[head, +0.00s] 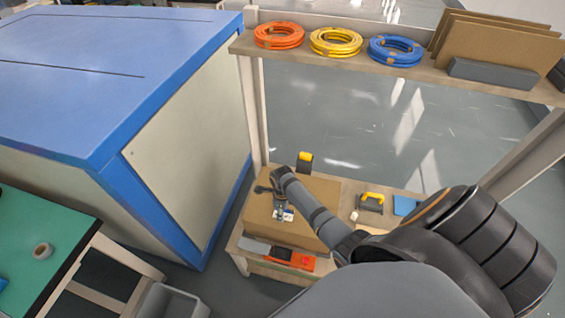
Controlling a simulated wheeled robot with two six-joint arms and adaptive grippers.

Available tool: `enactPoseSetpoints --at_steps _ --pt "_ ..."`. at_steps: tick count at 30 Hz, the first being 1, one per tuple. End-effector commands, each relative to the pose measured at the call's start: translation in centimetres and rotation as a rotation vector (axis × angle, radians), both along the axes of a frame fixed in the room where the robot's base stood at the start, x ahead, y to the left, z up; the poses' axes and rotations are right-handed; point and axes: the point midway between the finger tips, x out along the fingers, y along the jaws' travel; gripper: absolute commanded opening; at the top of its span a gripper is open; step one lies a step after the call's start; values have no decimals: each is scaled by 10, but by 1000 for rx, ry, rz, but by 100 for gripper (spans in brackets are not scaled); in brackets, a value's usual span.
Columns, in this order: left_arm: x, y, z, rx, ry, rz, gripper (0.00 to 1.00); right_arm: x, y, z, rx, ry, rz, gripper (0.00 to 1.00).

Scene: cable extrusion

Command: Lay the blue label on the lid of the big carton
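The big carton (316,194) is a brown box on the low bench below the shelf, partly covered by my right arm. My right gripper (280,212) is over the left part of its lid, pointing down. A small white label with blue on it (288,215) shows at the fingertips, over the lid. I cannot tell whether the fingers hold it or whether it lies flat on the carton. The finger opening is too small to judge. My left gripper is not in view.
An orange and black device (300,260) lies before the carton. A yellow-topped black item (305,158) is behind it. A yellow-handled tool (372,199) and a blue item (405,206) lie right. The shelf (330,62) above holds coiled cables. A blue-topped cabinet (180,150) stands left.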

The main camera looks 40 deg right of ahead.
Motion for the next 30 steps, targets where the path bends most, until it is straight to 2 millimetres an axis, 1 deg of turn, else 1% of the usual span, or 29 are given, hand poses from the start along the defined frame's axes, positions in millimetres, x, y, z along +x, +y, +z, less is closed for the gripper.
enactPoseSetpoints --at_steps 9,10,15,16,26,29,30 --pt "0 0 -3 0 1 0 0 0 0 -7 0 0 0 34" --pt "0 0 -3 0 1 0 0 0 0 -7 0 0 0 45" --pt "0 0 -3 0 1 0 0 0 0 -6 0 0 0 69" --pt "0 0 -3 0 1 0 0 0 0 -6 0 0 0 71" --pt "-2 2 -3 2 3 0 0 1 0 -4 0 -1 0 71" --pt "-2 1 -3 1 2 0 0 1 -1 9 -1 -3 0 71" --pt "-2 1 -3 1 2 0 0 1 -1 18 -2 -4 0 71"
